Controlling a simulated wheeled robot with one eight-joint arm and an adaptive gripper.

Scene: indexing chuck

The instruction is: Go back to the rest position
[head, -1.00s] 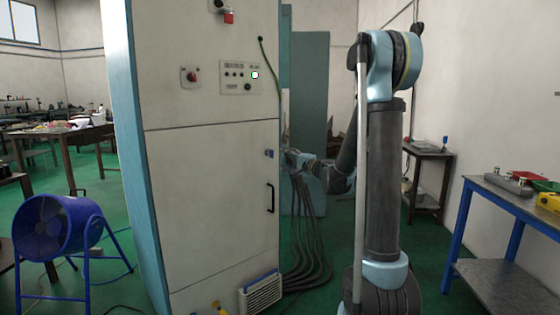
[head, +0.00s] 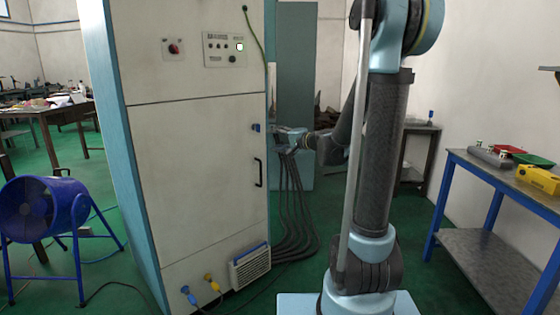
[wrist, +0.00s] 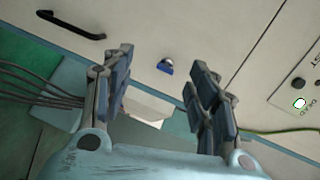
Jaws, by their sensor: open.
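My gripper (wrist: 163,72) is open and empty, its two dark fingers spread apart in the wrist view. In the head view my gripper (head: 279,134) is small and sits just right of the tall cabinet's edge, with my arm reaching back to it. A small blue knob (wrist: 165,66) on the cabinet face shows between the fingertips in the wrist view, apart from both. The same knob (head: 256,128) is near the cabinet's right edge in the head view.
The pale cabinet (head: 190,180) carries a black handle (head: 258,172) and a lit control panel (head: 225,49). Dark cables (head: 292,215) hang by its right side. A blue fan (head: 40,209) stands left. A blue-legged workbench (head: 490,175) stands right, with green floor between.

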